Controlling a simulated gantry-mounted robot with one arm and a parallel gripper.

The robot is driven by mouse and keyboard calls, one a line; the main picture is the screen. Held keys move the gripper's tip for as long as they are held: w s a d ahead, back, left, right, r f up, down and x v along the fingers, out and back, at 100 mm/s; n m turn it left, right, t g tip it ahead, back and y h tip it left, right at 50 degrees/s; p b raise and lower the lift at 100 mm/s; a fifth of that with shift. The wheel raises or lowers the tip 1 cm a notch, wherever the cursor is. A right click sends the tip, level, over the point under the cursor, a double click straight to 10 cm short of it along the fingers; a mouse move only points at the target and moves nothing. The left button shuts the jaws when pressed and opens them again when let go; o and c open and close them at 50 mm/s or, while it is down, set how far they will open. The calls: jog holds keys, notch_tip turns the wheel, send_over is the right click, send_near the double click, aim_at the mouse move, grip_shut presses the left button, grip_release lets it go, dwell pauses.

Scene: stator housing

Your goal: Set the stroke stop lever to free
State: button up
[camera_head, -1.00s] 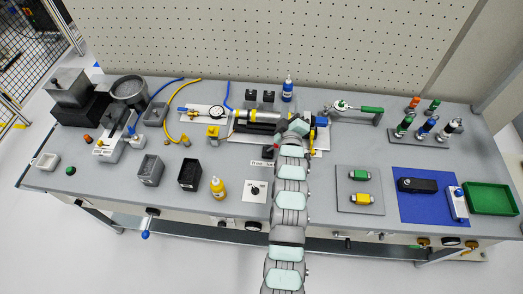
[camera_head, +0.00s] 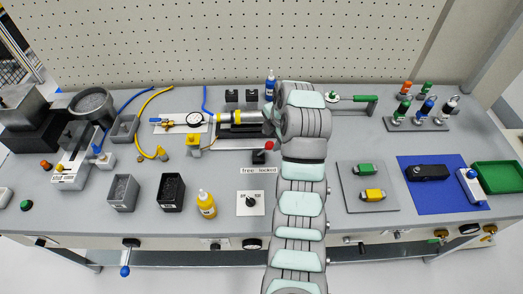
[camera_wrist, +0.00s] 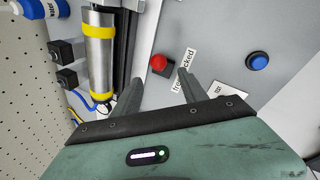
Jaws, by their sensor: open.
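The stroke stop lever shows a red knob (camera_head: 269,145) and a black base (camera_head: 258,157), just left of my arm in the head view. Its "free locked" label (camera_head: 258,170) lies just in front. The knob leans to the right, on the "locked" side. In the wrist view, the red knob (camera_wrist: 158,62) is beyond the fingertips, between the lines of the two fingers, with the label (camera_wrist: 184,74) beside it. My gripper (camera_wrist: 160,84) is open and empty, apart from the knob. In the head view, my arm hides the gripper.
A silver cylinder with yellow bands (camera_wrist: 101,60) lies left of the gripper in the wrist view. A blue button (camera_wrist: 257,61) is to the right. In the head view, a selector dial plate (camera_head: 250,203) and yellow bottle (camera_head: 206,204) stand in front of the lever.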

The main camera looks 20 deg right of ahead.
aim_at(268, 146)
jog(key=x, duration=1)
grip_shut()
dwell(0.4)
dwell(0.9)
